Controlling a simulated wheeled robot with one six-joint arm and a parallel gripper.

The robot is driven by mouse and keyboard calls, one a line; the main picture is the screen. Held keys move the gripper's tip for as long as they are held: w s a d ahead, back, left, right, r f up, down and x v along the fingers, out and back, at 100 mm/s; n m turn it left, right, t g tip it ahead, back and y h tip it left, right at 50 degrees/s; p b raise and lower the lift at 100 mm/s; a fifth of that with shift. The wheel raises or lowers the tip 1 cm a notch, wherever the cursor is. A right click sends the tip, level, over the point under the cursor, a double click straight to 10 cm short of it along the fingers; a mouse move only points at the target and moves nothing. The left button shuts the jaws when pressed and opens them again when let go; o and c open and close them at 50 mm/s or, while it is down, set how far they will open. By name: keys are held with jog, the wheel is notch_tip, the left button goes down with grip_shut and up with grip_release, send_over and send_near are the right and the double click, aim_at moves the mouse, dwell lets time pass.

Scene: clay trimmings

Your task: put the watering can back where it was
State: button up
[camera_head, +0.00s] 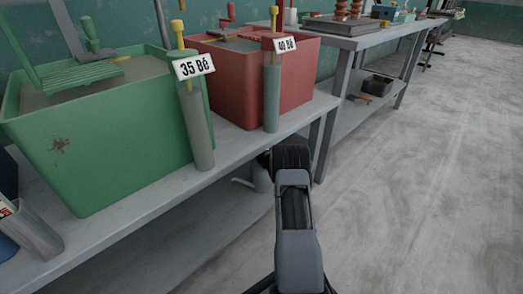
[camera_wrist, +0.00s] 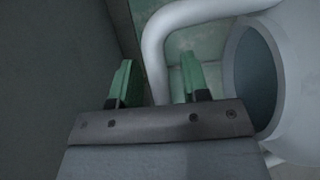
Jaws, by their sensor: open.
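The watering can is pale grey; its round open mouth and body (camera_wrist: 300,95) fill the right side of the wrist view. Its bent tubular handle (camera_wrist: 154,55) runs down between my two green-tipped fingers (camera_wrist: 158,85). My gripper is open around the handle, and gaps show beside it; I cannot tell whether either finger touches it. In the head view a small part of the can (camera_head: 262,179) shows below the bench edge, left of my arm. The arm hides the rest of it, and my fingertips are hidden there too.
A bench (camera_head: 118,222) carries a green tub (camera_head: 105,150) and a red tub (camera_head: 235,85), each with a labelled grey tube in front. A lower shelf (camera_head: 205,255) lies beneath. A second bench (camera_head: 355,40) stands beyond. The concrete floor (camera_head: 430,180) at right is clear.

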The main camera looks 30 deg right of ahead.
jog(key=s+a+p, duration=0.2)
jog(key=s+p, duration=0.3)
jog(key=s, duration=0.8)
jog(key=shift+s+a, duration=0.15)
jog(key=shift+s, duration=0.15)
jog(key=shift+f, duration=0.1)
